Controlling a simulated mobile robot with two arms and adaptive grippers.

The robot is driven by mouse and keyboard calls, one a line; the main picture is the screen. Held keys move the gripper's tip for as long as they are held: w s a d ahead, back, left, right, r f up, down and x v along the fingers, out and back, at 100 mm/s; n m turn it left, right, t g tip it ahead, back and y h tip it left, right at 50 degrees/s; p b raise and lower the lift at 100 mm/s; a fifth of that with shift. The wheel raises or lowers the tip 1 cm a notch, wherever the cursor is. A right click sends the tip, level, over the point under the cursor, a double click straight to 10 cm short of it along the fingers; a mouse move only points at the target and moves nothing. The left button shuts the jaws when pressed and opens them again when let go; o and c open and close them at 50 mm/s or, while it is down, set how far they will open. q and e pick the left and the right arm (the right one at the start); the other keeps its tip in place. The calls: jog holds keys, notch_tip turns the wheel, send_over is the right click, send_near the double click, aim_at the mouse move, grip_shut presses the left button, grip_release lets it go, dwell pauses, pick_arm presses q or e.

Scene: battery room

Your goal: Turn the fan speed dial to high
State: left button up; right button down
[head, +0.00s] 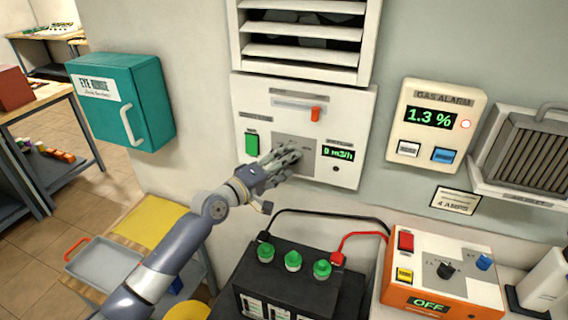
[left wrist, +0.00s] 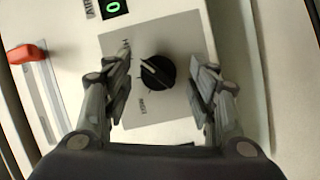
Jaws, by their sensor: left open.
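The fan speed dial (left wrist: 158,72) is a black round knob with a white pointer mark, on a grey plate (left wrist: 178,40) of the white fan control panel (head: 355,110). My left gripper (head: 290,158) is at this plate and hides the dial in the head view. In the left wrist view the left gripper (left wrist: 160,82) is open, with one finger on each side of the dial and a gap on both sides. The panel's display (head: 338,153) reads 0 m3/h. My right gripper is not in view.
A gas alarm (head: 432,120) reads 1.3 %. A black battery (head: 290,285) and an orange-and-white charger (head: 440,272) reading OFF stand below. A teal eyewash box (head: 135,100) hangs left.

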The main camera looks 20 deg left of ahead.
pick_arm(q)
jog(key=v, duration=1.2)
jog(key=shift+s+a+f, duration=0.1)
jog(key=shift+f, duration=0.05)
dwell(0.3)
